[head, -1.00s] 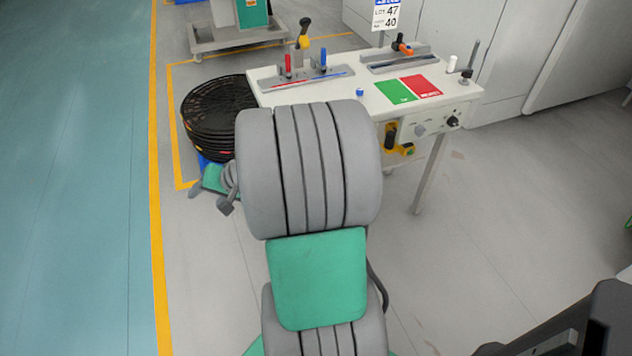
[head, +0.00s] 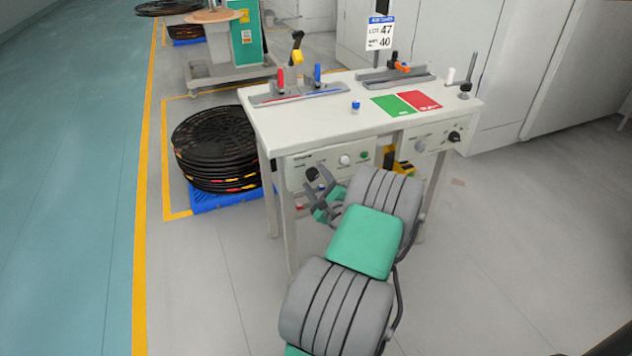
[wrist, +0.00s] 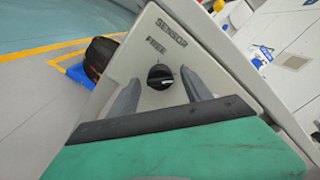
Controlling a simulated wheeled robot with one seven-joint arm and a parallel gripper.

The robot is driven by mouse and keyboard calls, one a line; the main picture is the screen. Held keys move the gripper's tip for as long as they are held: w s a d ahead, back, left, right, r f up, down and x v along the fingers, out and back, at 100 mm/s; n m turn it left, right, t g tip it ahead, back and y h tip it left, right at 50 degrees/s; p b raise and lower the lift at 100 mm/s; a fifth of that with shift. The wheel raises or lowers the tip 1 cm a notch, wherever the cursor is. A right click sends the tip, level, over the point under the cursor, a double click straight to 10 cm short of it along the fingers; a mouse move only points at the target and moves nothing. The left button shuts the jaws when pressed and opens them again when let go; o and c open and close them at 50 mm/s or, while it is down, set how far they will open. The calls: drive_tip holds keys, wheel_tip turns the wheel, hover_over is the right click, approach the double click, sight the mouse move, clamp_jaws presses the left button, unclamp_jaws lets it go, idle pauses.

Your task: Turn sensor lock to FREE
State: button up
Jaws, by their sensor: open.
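The sensor lock is a round black knob (wrist: 160,77) on a pale panel (head: 330,160) at the front of the table. In the wrist view "SENSOR" and "FREE" are printed above it. Its grip bar lies roughly level in that picture, with a small pale mark toward the right; I cannot tell the exact setting. The knob also shows in the head view (head: 312,174). My gripper (wrist: 160,80) is open, with one grey finger on each side of the knob and visible room on both sides. It also shows in front of the panel in the head view (head: 316,184).
The white table (head: 310,115) carries a green mat (head: 392,105), a red mat (head: 422,100) and clamp fixtures. A second panel (head: 435,138) with a black knob is to the right. Black reels (head: 215,145) are stacked on a blue pallet at left. Floor left is clear.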

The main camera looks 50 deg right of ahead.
drive_tip(key=shift+w, duration=0.1)
clamp_jaws()
idle(0.6)
drive_tip(key=n+b, duration=0.3)
drive_tip(key=n, duration=0.1)
drive_tip(key=shift+f+n, duration=0.15)
drive_tip(key=shift+n, duration=0.25)
drive_tip(key=n+b, duration=0.3)
drive_tip(key=n, duration=0.1)
drive_tip(key=shift+f+b, duration=0.1)
drive_tip(key=shift+b, duration=0.3)
drive_tip(key=n+b, duration=0.5)
drive_tip(key=n, duration=0.1)
drive_tip(key=shift+n+b, duration=0.3)
drive_tip(key=shift+b, duration=0.1)
drive_tip(key=shift+n+b, duration=1.2)
